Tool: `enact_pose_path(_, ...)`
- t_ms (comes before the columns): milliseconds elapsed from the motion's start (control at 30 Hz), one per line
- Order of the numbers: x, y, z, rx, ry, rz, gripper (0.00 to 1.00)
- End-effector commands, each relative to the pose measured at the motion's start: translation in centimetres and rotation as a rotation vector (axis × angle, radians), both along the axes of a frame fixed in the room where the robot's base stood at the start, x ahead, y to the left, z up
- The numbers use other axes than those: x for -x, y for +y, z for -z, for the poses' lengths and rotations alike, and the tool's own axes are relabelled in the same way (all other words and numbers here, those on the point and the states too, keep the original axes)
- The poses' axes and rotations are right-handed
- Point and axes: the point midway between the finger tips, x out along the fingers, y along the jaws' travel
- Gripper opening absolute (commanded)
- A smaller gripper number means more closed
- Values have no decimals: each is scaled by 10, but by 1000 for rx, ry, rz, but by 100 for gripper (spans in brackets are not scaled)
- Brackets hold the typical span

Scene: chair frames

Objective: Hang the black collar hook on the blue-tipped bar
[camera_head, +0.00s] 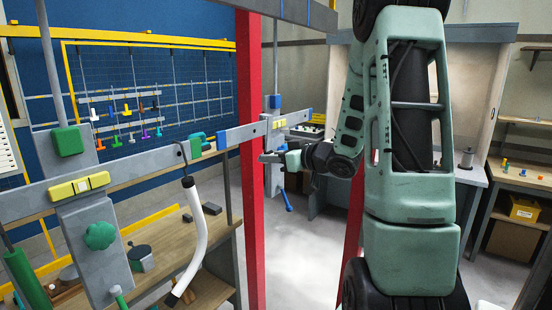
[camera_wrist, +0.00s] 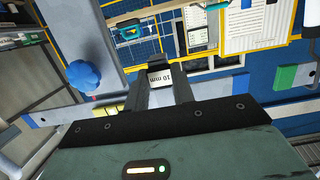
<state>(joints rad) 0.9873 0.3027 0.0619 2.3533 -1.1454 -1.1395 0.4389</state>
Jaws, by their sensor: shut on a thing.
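My gripper (camera_head: 268,158) is at the middle of the head view, just below the grey bar and beside the red post. In the wrist view my gripper (camera_wrist: 158,85) is shut on a small dark piece (camera_wrist: 157,58) with a white label reading "10 mm". I cannot tell whether this piece is the collar hook. A grey bar (camera_head: 130,170) with a blue section (camera_head: 238,134) runs across the head view. A white bent tube (camera_head: 192,240) with a dark collar hangs from it by a dark hook. Another blue end (camera_wrist: 36,118) shows in the wrist view.
A red post (camera_head: 249,200) stands left of my gripper. A yellow block (camera_head: 78,187) and a green knob (camera_head: 100,235) sit on the left fixture. A wooden bench (camera_head: 160,230) is below. Shelves (camera_head: 520,180) stand at the right. The floor behind the post looks clear.

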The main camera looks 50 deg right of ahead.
Motion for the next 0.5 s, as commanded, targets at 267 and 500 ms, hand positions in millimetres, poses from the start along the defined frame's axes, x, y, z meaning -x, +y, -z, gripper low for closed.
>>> enact_pose_path(267, -8, 1, 0, 0, 1, -1, 0)
enact_pose_path(500, -15, 1, 0, 0, 0, 0, 0)
